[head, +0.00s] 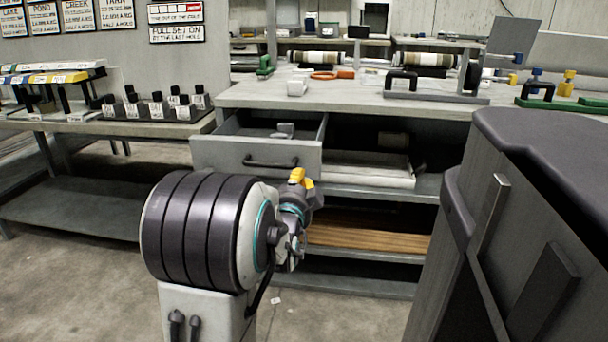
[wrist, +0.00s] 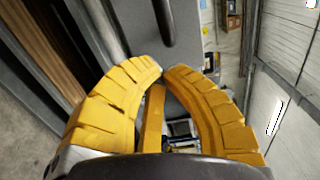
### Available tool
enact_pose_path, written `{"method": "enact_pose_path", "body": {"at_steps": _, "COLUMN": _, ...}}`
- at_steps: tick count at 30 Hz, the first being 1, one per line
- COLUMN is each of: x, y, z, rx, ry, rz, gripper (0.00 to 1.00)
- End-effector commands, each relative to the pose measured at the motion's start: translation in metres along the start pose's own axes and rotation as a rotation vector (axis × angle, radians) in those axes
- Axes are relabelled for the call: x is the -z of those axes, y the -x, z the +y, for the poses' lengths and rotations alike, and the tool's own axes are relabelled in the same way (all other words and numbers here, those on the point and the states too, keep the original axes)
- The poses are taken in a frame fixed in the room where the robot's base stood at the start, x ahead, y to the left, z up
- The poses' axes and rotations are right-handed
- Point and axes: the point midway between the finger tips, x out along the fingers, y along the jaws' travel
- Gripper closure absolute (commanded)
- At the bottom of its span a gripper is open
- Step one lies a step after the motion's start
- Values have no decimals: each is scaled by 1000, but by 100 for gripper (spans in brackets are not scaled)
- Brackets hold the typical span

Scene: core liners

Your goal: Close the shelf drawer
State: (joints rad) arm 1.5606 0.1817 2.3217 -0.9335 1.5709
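The shelf drawer (head: 226,155) is pulled out from under the grey workbench, with its inside showing and a small light object (head: 285,130) in it. Its front carries a dark bar handle (head: 270,165). In the wrist view, turned sideways, the drawer front (wrist: 192,62) and part of the handle (wrist: 165,20) lie beyond my fingers. My gripper (head: 299,177) has yellow fingers and is in front of the drawer's lower right corner. In the wrist view my gripper (wrist: 163,72) has its fingertips together with nothing between them. Whether it touches the drawer front cannot be told.
The workbench top (head: 330,98) holds tools and core pieces. Beside the drawer is an open shelf with a pale tray (head: 365,176); a wooden board (head: 365,238) lies below. A dark cabinet-like block (head: 540,190) stands close at right. Bare floor (head: 80,260) is at left.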

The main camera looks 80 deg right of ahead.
Motion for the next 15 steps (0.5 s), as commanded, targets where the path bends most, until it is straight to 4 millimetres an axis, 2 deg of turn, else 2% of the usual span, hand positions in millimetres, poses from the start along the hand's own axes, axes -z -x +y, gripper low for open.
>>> {"method": "enact_pose_path", "body": {"at_steps": 3, "x": 0, "y": -15, "z": 4, "rx": 3, "ry": 0, "rz": 0, "gripper": 100}}
{"method": "enact_pose_path", "body": {"at_steps": 15, "x": 0, "y": -44, "z": 0, "rx": 0, "ry": 0, "rz": 0, "gripper": 100}}
